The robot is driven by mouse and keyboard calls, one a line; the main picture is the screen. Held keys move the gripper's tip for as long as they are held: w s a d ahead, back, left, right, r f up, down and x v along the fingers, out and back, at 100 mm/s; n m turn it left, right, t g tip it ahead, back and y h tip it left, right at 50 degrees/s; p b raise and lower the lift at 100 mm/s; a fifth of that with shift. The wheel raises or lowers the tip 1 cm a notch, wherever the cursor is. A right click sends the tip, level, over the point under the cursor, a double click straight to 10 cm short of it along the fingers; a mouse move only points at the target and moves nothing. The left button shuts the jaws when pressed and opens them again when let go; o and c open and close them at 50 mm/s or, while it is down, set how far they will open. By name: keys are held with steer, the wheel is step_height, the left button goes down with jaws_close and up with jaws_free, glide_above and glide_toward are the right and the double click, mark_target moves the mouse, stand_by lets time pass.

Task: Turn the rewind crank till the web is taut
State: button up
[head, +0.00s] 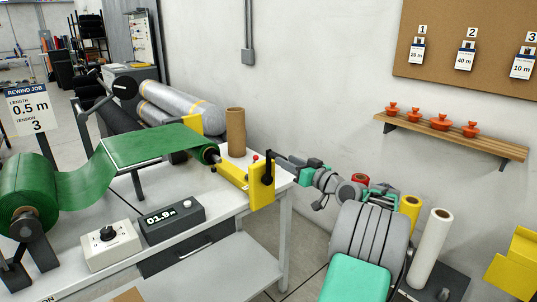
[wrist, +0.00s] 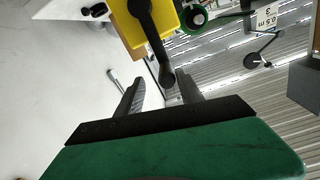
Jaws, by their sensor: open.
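The rewind crank is a black arm on a yellow bracket (head: 261,187) at the table's right end; in the wrist view the crank (wrist: 148,35) hangs down from its yellow plate (wrist: 165,15). My gripper (head: 282,157) reaches in from the right, beside the crank. In the wrist view my gripper (wrist: 158,88) is open, and the crank's knob end lies between or just beyond the fingertips; contact is unclear. The green web (head: 150,146) runs from the big green roll (head: 28,190) over the table to the rewind core (head: 208,152). It dips near the roll.
A counter box (head: 173,222) reads about 01.9 m. A white box with a black knob (head: 110,245) stands beside it. A sign (head: 28,110) reads length 0.5 m, tension 3. A brown cardboard tube (head: 236,132) stands behind the bracket. A wall shelf (head: 455,138) holds orange parts.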

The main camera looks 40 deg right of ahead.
mark_target(271, 155)
steer(key=w, duration=0.3)
steer(key=w+a, duration=0.1)
steer(key=w, duration=0.3)
steer(key=shift+a+p, duration=0.2)
steer(key=shift+p, duration=0.1)
steer(key=shift+w, duration=0.35)
jaws_close()
steer(key=shift+d, duration=0.1)
stand_by(0.5)
